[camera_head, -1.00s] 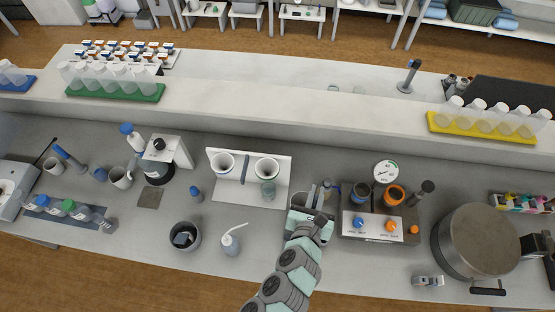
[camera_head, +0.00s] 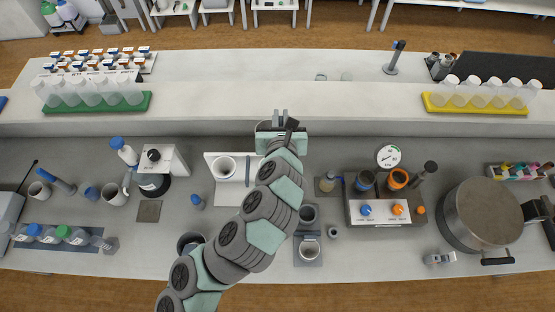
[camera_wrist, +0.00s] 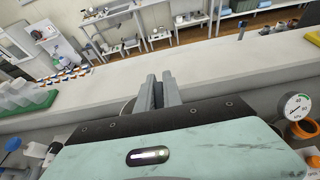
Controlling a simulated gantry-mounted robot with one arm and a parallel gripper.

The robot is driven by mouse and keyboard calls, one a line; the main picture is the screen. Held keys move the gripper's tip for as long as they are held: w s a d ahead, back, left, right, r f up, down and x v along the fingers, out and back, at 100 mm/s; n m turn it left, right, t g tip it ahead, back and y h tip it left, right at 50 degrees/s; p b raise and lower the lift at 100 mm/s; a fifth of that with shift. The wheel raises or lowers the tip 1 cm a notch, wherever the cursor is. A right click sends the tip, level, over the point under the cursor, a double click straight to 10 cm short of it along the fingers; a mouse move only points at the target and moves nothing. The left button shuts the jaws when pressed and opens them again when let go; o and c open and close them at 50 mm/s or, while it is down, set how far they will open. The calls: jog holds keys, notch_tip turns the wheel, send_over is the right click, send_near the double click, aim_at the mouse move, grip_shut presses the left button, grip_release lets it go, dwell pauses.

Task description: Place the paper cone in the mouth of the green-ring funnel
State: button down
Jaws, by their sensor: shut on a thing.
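My gripper (camera_head: 280,114) is raised over the bench near the raised back ledge, above and behind the white funnel stand (camera_head: 236,196). In the wrist view its two fingers (camera_wrist: 163,90) are close together. A pale curved edge (camera_wrist: 128,107) beside them looks like the rim of the paper cone; the rest is hidden by the gripper body. The right funnel is hidden behind my arm. No green ring can be made out, so I cannot tell which funnel has it.
A grey holder with two cups (camera_head: 310,248) stands to the right of my arm. A control box with knobs (camera_head: 382,210) and a large pot (camera_head: 482,218) are farther right. A blue-capped bottle (camera_head: 197,202) stands left of the stand.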

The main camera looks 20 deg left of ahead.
notch_tip(320, 180, down, 17)
jog(key=b, duration=0.3)
jog(key=shift+b, duration=0.3)
jog(key=shift+f, duration=0.5)
jog(key=c, duration=1.5)
grip_release()
jog(key=shift+r, duration=0.1)
